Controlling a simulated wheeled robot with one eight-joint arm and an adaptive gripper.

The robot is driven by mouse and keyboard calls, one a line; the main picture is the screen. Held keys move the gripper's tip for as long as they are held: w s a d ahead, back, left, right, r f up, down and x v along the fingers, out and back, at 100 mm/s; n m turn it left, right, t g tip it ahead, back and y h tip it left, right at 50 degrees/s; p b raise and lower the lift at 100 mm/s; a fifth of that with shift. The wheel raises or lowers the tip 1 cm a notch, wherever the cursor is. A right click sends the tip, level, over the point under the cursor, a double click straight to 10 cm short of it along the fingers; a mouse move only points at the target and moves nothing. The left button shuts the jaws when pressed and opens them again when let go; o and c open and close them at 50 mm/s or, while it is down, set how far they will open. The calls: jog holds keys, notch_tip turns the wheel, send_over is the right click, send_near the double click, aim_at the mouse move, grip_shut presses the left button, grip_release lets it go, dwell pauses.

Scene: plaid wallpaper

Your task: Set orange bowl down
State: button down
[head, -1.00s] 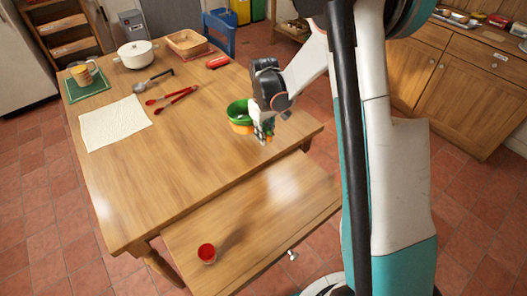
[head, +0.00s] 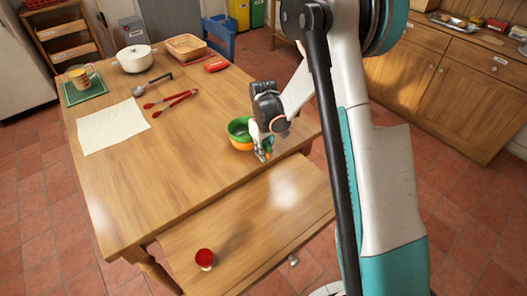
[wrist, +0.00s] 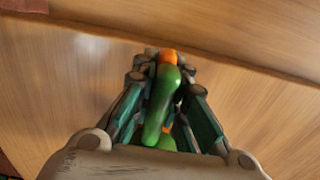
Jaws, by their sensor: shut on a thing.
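The orange bowl (head: 241,146) is at the right part of the wooden table (head: 165,165), near its front edge. A green bowl (head: 238,127) shows above it and appears nested in it. My gripper (head: 263,152) is at their right side, shut on the rim. In the wrist view, a green rim (wrist: 164,105) and an orange part (wrist: 168,57) show between the fingers. I cannot tell whether the orange bowl's underside touches the tabletop. My gripper hides part of both bowls.
The table's middle is clear.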

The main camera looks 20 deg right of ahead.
jog(key=c, duration=1.6)
grip_release()
notch_tip(320, 180, up, 12)
jog(key=p, duration=0.5)
jog(key=shift+r, duration=0.15)
jog(key=s+a+r+m+t, duration=0.2)
jog(key=s+r+t, duration=0.1)
jog(key=s+r, duration=1)
jog(key=s+a+r+m+t, duration=0.1)
jog(key=s+r+t, duration=0.3)
jog(key=s, duration=0.8)
jog(key=shift+s+r+m, duration=0.3)
jog(key=shift+s+r, duration=0.05)
jog(key=shift+r, duration=0.25)
jog(key=shift+a, duration=0.1)
